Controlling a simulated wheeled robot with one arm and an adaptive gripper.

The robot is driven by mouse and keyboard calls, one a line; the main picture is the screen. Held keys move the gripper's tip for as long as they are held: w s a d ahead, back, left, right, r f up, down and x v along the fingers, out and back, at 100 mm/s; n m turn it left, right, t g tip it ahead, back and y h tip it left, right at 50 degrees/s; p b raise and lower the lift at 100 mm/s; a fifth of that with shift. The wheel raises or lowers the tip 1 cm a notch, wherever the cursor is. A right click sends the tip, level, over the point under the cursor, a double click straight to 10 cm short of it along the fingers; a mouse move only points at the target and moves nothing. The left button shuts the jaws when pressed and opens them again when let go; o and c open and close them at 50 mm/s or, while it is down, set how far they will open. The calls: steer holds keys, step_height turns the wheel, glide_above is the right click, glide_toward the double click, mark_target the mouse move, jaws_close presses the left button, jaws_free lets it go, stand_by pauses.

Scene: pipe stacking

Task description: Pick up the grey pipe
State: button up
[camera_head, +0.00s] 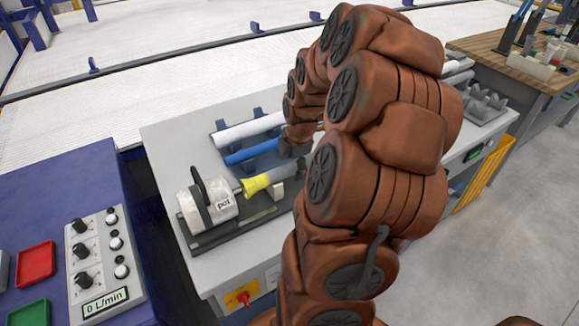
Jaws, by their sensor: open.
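My brown arm crosses the middle of the view, with its end reaching down to the bench. My gripper (292,149) is a small dark shape at that end, by the blue pipe, partly hidden by the arm. It is open, and I see nothing held in it. A short grey pipe-like piece (284,172) extends right from a yellow fitting (255,185), just below my gripper; its right end is hidden behind my arm. A white pipe (248,131) and a blue pipe (250,152) lie in a dark rack (217,142).
A white device (212,204) stands on the bench left of the yellow fitting. More light pipes (458,67) and a grey rack (484,103) show right of my arm. A blue cabinet with a control box (103,262) is at left. The bench's front edge is clear.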

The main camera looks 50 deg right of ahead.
steer(key=shift+x, duration=0.8)
jaws_close()
steer(key=shift+r, duration=0.1)
